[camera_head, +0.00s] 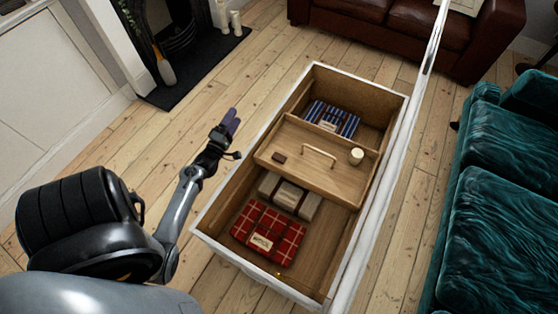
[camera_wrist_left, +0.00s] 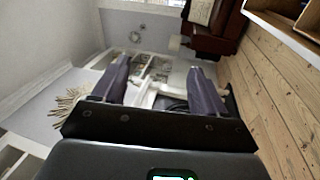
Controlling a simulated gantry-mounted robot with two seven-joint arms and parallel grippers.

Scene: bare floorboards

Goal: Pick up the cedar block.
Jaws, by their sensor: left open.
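A small reddish-brown block (camera_head: 279,158), apparently the cedar block, lies on a wooden sliding tray (camera_head: 330,186) inside the open drawer, left of the tray's handle (camera_head: 320,155). My left gripper (camera_head: 231,118) is outside the drawer, beyond its left wall and apart from the block. In the left wrist view the same gripper (camera_wrist_left: 160,72) has its two fingers spread with nothing held between them. The block does not show in the left wrist view. My right gripper is not in view.
The drawer has a white rim (camera_head: 222,211). A pale candle (camera_head: 356,156) stands at the tray's right. Blue striped cloth (camera_head: 331,118), a grey folded item (camera_head: 289,196) and red plaid cloth (camera_head: 268,231) lie in the drawer. A teal sofa (camera_head: 500,210) stands right.

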